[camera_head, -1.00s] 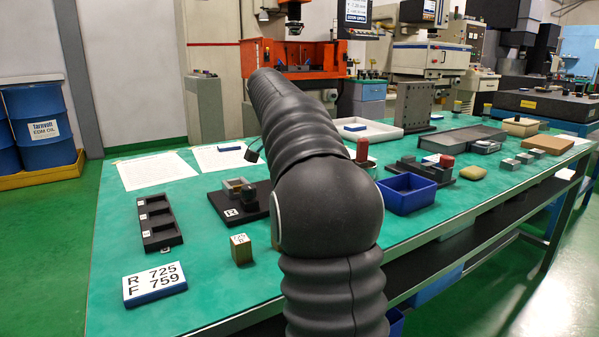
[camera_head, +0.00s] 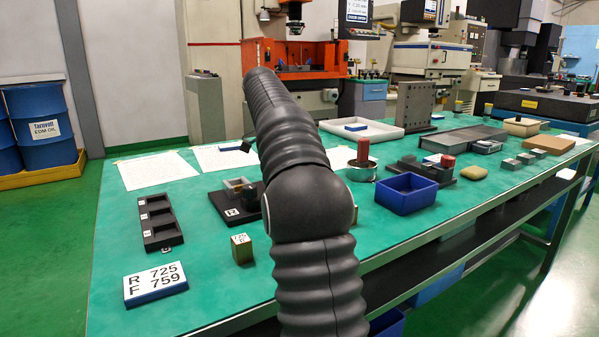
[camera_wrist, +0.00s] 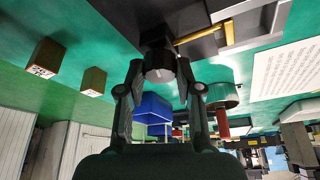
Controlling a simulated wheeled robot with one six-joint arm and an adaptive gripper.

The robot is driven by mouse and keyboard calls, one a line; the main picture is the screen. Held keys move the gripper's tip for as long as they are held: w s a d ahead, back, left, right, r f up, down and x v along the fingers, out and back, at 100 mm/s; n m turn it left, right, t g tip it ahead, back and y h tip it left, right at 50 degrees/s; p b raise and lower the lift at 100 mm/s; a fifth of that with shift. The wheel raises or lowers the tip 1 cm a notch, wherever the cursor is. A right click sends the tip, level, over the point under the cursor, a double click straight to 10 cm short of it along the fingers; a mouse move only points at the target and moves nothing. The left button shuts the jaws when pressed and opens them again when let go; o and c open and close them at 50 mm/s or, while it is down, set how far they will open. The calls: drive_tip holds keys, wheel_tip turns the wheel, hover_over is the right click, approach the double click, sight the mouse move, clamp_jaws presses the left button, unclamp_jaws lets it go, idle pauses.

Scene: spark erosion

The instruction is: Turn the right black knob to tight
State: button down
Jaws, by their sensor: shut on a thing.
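In the wrist view, my gripper (camera_wrist: 160,74) is shut on a dark round black knob (camera_wrist: 160,76), with one finger on each side of it. The knob sits at the edge of a dark fixture with a yellow bar, at the top of that view. In the head view, the black fixture plate (camera_head: 220,205) lies on the green table left of my arm, with a small grey block (camera_head: 237,184) and a white label on it. My arm hides part of the fixture there, and I cannot make out the knob's turn.
A brass block (camera_head: 241,249) stands in front of the fixture. A black three-pocket tray (camera_head: 142,228) and a number plate (camera_head: 155,283) lie to the left. A blue bin (camera_head: 385,194) and a round metal bowl (camera_head: 361,178) with a red cylinder are right of my arm.

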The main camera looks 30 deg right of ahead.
idle(0.3)
drive_tip(key=c, duration=0.8)
unclamp_jaws()
drive_tip(key=shift+o, duration=0.2)
drive_tip(key=shift+w+a+r, duration=0.1)
drive_tip(key=shift+a+r, duration=0.1)
drive_tip(key=shift+r, duration=0.3)
drive_tip(key=w+a, duration=0.2)
drive_tip(key=a, duration=0.1)
drive_tip(key=w+a, duration=0.2)
drive_tip(key=a, duration=0.2)
drive_tip(key=w+a, duration=0.2)
drive_tip(key=a, duration=0.1)
drive_tip(key=shift+a, duration=0.25)
